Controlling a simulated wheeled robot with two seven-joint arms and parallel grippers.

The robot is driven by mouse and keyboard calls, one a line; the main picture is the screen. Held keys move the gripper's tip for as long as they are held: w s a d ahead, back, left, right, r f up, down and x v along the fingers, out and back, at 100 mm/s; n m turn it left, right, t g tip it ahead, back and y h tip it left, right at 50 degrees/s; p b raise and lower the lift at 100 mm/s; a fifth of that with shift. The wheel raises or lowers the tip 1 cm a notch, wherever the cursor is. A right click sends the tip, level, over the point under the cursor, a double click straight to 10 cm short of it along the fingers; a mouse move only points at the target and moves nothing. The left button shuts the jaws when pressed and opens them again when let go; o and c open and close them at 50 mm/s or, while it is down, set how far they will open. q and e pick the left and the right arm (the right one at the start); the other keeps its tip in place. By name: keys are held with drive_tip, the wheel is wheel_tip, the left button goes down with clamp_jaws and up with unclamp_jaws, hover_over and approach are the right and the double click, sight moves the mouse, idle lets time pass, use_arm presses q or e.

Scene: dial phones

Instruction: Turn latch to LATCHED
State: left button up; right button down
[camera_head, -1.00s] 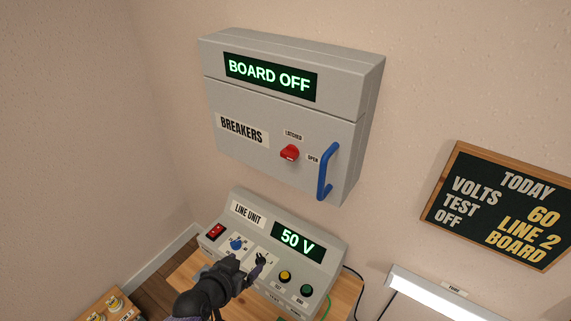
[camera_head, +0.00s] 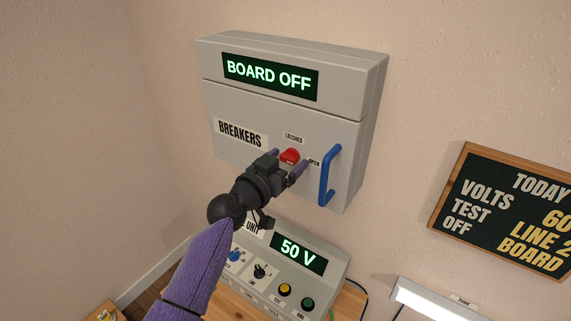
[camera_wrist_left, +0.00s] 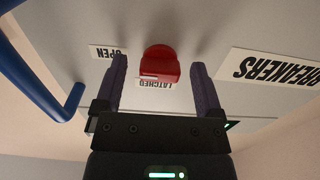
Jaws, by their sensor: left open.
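The red latch knob (camera_head: 289,156) is on the front of the grey breaker box (camera_head: 225,100), between the LATCHED label (camera_head: 294,138) above and the OPEN label (camera_head: 314,163) to its right. My left gripper (camera_head: 289,161) is open at the knob, with one purple finger on each side of it. In the left wrist view the knob (camera_wrist_left: 160,64) lies between the two fingertips, with a visible gap to each. The wrist picture is upside down. Which label the knob points to is hard to tell. My right gripper is not in view.
A blue handle (camera_head: 329,176) stands out from the box just right of my gripper. The line unit (camera_head: 318,258) reads 50 V below, partly hidden by my left arm. A chalkboard (camera_head: 510,208) hangs on the wall at the right.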

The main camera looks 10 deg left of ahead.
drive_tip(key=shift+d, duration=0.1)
use_arm(q)
drive_tip(key=c, duration=0.6)
clamp_jaws()
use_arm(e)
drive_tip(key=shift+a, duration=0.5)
